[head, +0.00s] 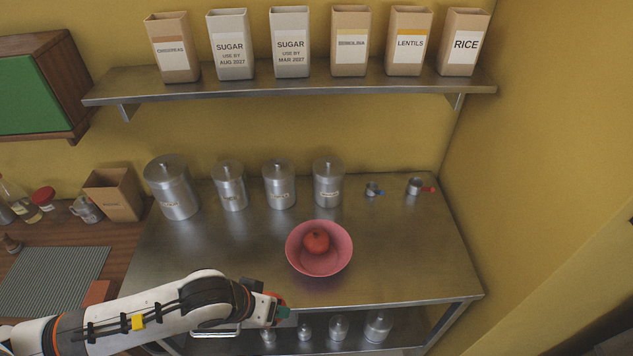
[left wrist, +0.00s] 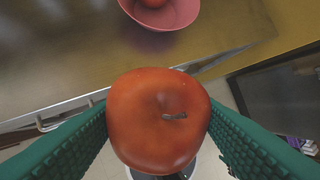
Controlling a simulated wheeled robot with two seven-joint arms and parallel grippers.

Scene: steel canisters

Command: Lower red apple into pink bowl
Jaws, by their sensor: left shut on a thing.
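My left gripper (left wrist: 160,130) is shut on a red apple (left wrist: 155,120), with green fingers pressed on both its sides and the stem showing. In the head view my left gripper (head: 281,311) is at the steel table's front edge, below and left of the pink bowl; the held apple is not clearly visible there. The pink bowl (head: 335,262) stands upright on the table with a red round fruit (head: 316,240) inside. The bowl also shows at the top of the left wrist view (left wrist: 172,20), apart from the held apple. My right gripper is not in view.
Several steel canisters (head: 279,188) stand behind the bowl, with two measuring cups (head: 414,187) to their right. The steel table (head: 410,260) is clear around the bowl. A lower shelf holds small canisters (head: 338,328). A wall shelf (head: 300,80) with paper bags hangs above.

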